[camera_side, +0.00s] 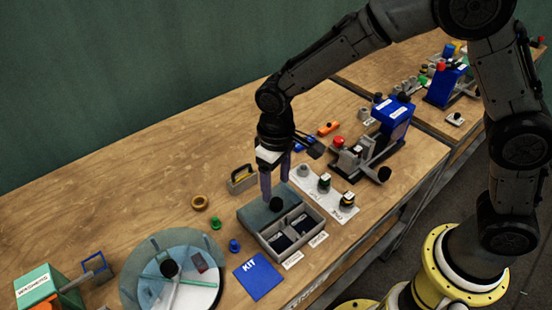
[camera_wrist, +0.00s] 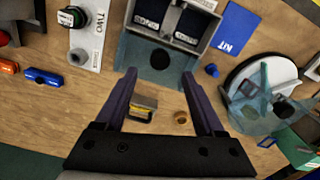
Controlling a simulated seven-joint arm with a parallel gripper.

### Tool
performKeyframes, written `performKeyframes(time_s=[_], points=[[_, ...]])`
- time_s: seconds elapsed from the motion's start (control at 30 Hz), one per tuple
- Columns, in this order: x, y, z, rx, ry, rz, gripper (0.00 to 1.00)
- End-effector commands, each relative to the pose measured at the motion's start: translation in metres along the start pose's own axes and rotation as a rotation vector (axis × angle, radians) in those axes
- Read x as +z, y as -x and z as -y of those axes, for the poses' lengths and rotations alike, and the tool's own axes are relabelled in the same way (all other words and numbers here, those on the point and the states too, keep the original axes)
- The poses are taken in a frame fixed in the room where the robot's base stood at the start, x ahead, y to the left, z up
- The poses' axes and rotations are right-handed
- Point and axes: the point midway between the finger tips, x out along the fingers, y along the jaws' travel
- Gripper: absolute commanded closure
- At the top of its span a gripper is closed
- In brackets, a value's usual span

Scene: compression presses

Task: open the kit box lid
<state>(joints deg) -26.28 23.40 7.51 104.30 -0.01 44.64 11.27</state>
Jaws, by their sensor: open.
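The kit box (camera_side: 267,239) is a grey tray near the table's front edge. Two of its compartments, with dark labelled contents, are uncovered. A grey-teal lid panel (camera_side: 252,216) with a dark round knob (camera_side: 276,204) lies beside them, on their back-left side. In the wrist view, the lid (camera_wrist: 132,55) and knob (camera_wrist: 160,59) lie just beyond my fingertips, with the kit box (camera_wrist: 212,6) compartments above. My gripper (camera_side: 275,193) is open and points down over the lid by the knob; it also shows in the wrist view (camera_wrist: 159,74). Whether it touches the knob, I cannot tell.
A blue KIT card (camera_side: 260,277) lies at the front. A white strip with knobs (camera_side: 312,200) and a blue press (camera_side: 391,120) stand to the right. A round dial plate (camera_side: 190,295) is at front left. The table at back left is clear.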

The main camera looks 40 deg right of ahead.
Motion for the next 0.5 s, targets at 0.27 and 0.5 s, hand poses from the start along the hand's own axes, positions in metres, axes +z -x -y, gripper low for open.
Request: performKeyframes(time_s=[0.27, 0.5], points=[[-0.001, 0.057, 0.0, -0.001, 0.0, -0.005, 0.29], [0.0, 0.078, 0.0, 0.0, 0.0, -0.001, 0.29]])
